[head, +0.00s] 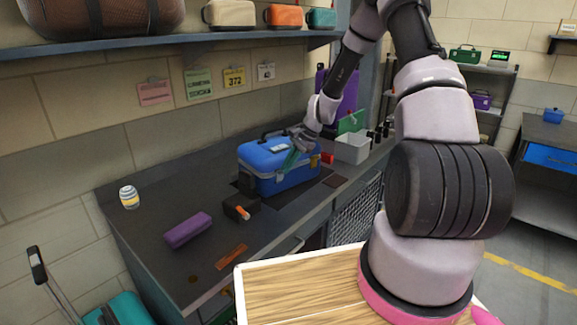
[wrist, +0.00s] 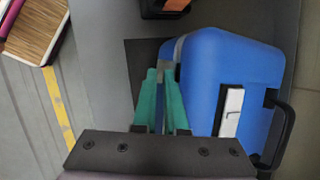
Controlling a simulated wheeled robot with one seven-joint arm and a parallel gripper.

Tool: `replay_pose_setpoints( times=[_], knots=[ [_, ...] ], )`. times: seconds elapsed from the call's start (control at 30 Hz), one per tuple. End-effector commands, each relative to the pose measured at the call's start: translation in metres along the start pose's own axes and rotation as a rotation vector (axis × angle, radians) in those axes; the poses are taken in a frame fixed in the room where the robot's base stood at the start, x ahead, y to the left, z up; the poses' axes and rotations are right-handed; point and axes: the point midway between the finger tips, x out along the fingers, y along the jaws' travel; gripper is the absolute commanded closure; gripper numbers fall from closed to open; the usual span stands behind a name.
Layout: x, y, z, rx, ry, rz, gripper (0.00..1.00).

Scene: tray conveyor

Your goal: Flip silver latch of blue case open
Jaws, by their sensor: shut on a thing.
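The blue case (head: 265,160) stands closed on the dark counter, and it fills the right half of the wrist view (wrist: 235,65). A grey band runs along its front edge. My gripper (head: 291,158) is at the upper front of the case. Its green fingers (wrist: 163,80) reach down beside the case's front side in the wrist view, close together with a thin gap. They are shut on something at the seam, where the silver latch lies.
A black box with an orange part (head: 240,207) and a purple case (head: 187,230) lie in front of the blue case. A light grey bin (head: 353,149) stands to its right. A striped jar (head: 129,197) is at the left.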

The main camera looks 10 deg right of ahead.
Motion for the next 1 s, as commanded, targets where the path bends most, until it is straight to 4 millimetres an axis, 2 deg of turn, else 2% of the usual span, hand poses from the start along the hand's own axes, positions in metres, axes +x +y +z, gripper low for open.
replay_pose_setpoints(
  times=[0.03,0.27,0.3,0.33,0.7,1.0],
  knots=[
    [0.010,0.005,0.008,-0.003,-0.018,0.015,1.00],
    [0.010,0.005,0.008,-0.002,-0.018,0.015,1.00],
    [0.010,0.005,0.008,-0.002,-0.018,0.015,0.75],
    [0.010,0.005,0.008,-0.002,-0.018,0.015,0.64],
    [0.005,0.002,0.007,-0.005,-0.013,0.010,0.62],
    [-0.016,-0.006,0.003,-0.003,-0.006,0.004,0.62]
  ],
)
